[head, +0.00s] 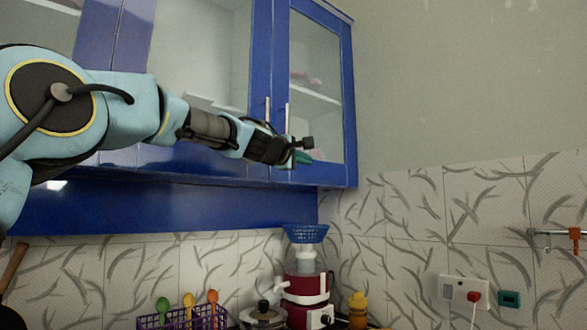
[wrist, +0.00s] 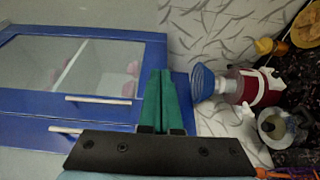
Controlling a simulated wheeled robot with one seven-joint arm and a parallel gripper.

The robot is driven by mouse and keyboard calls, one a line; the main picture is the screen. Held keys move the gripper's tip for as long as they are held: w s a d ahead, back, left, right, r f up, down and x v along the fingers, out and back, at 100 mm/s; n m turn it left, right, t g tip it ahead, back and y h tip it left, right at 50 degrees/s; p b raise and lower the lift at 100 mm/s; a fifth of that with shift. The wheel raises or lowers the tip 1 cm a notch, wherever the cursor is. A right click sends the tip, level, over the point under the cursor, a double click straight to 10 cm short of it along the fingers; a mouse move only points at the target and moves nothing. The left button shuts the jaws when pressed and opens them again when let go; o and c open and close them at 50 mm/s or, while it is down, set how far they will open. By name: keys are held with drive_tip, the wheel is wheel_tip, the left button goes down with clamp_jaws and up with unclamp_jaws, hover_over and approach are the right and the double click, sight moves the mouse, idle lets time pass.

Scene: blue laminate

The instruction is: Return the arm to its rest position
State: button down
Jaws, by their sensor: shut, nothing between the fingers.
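My arm stretches from the left across the front of the blue wall cabinet (head: 320,177) in the head view. My gripper (head: 304,157) is at its end, in front of the lower part of the right glass door (head: 316,85), near the door handles. In the wrist view my gripper's green fingers (wrist: 160,90) lie together, shut and empty, with the cabinet door (wrist: 70,65) to their left. Both cabinet doors at the handles look closed. Whether the gripper touches the door cannot be told.
Below the cabinet stand a red and white blender (head: 306,285) with a blue basket (head: 307,233) on top, a metal pot (head: 263,316), a yellow bottle (head: 358,310) and a purple rack (head: 185,318) with utensils. A wall rail (head: 553,232) is at the right. The upper right is open.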

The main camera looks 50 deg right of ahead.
drive_tip(key=shift+s+a, duration=0.15)
drive_tip(key=shift+s, duration=0.5)
drive_tip(key=shift+s+a, duration=0.15)
drive_tip(key=shift+s, duration=0.45)
